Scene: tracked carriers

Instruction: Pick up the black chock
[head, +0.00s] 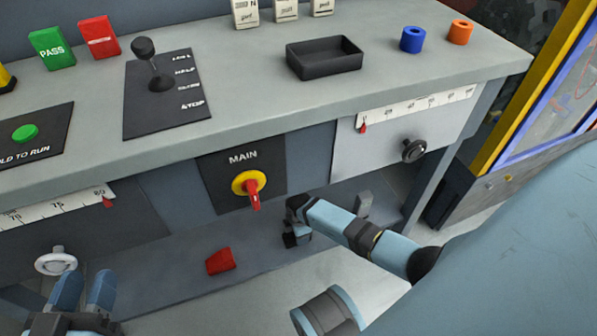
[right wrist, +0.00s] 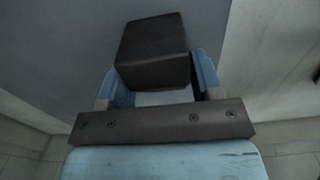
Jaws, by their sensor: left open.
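The black chock (right wrist: 152,52) is a dark block in the right wrist view. It stands between the two blue fingers of my right gripper (right wrist: 165,80) and hides part of the left-hand finger. Both fingers look close to its sides; whether they press on it I cannot tell. In the head view my right gripper (head: 297,238) reaches down under the bench by the lower shelf, its fingers hardly visible. My left gripper (head: 84,290) is open and empty at the lower left of the head view.
A red chock (head: 220,261) and a grey block (head: 363,203) are on the lower shelf (head: 165,262). The bench top (head: 235,105) overhangs it and carries a lever panel, a black tray (head: 325,61) and blue and orange rings. A red-and-yellow MAIN switch (head: 249,184) sits above the right gripper.

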